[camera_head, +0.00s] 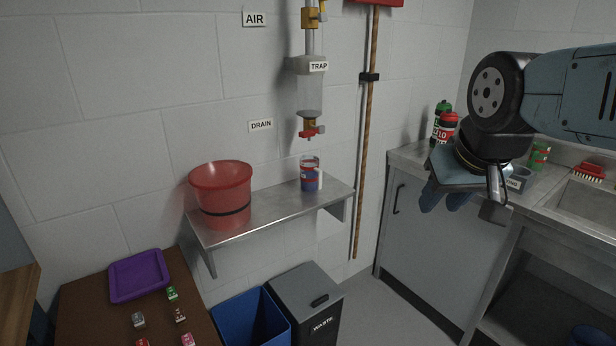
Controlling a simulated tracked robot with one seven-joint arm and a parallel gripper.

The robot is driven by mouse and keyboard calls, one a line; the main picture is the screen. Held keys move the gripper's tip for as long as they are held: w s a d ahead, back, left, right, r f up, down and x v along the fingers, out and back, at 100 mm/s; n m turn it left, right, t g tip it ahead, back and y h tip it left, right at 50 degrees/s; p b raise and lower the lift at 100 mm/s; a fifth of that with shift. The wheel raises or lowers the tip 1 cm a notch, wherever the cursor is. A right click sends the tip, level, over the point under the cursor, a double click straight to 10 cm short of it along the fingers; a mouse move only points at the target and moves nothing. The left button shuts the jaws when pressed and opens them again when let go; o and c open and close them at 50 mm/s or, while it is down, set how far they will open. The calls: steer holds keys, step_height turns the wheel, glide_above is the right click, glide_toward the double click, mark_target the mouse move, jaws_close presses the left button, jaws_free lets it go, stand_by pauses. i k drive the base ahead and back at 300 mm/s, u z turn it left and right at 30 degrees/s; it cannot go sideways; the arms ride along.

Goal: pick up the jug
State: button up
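No thing here is labelled as a jug. A small blue and red striped vessel (310,176) with a pale strip on its right side stands upright on the metal wall shelf (268,212), below the drain valve. It may be the jug, but I cannot be sure. A larger red bucket (220,193) with a dark band stands on the left of the same shelf. My gripper (492,200) hangs at the upper right in front of the counter, well apart from the shelf. Its fingers are seen at an angle and partly overlap, so their opening is unclear. I see nothing held.
A trap tube (310,88) with a red valve (312,132) hangs above the shelf. A wooden pole (367,150) stands right of it. Below are a blue bin (250,318) and a grey waste bin (310,298). Bottles (446,128) stand on the counter.

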mark_target(311, 176)
steer(key=z, duration=1.45)
steer(key=k, duration=1.25)
steer(key=u, duration=1.1)
steer(key=i, duration=1)
steer(key=z, duration=0.1)
